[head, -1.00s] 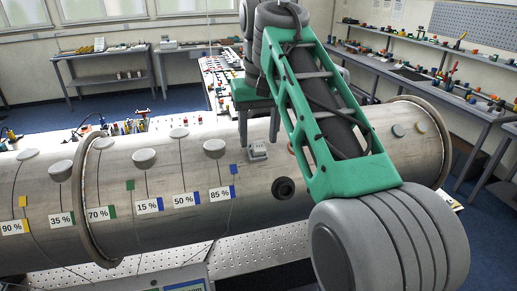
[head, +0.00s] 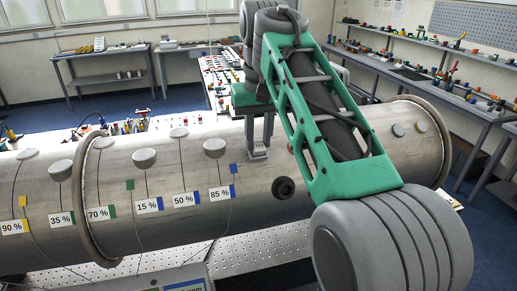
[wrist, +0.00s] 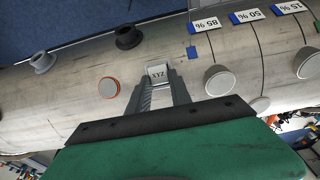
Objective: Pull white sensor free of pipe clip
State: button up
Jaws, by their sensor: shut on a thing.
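The white sensor (wrist: 158,73) is a small pale block marked XYZ, on the upper side of the large metal pipe (wrist: 75,95). In the head view the sensor (head: 258,154) shows as a small pale block below my fingers. My gripper (wrist: 159,82) points at the pipe in the wrist view, with a grey finger on each side of the sensor, shut on it. It also shows in the head view (head: 259,146), coming down from above. The sensor still sits at the pipe surface. I cannot make out the clip separately from it.
Round grey sensors (head: 214,147) with cables and percent labels stand on the pipe to the left. A dark round port (head: 284,188) and an orange-rimmed disc (wrist: 109,87) are close by. Free air lies above the pipe.

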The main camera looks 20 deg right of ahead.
jog(key=shift+r, duration=0.15)
grip_shut()
jog(key=shift+s+r, duration=0.7)
jog(key=shift+r, duration=0.2)
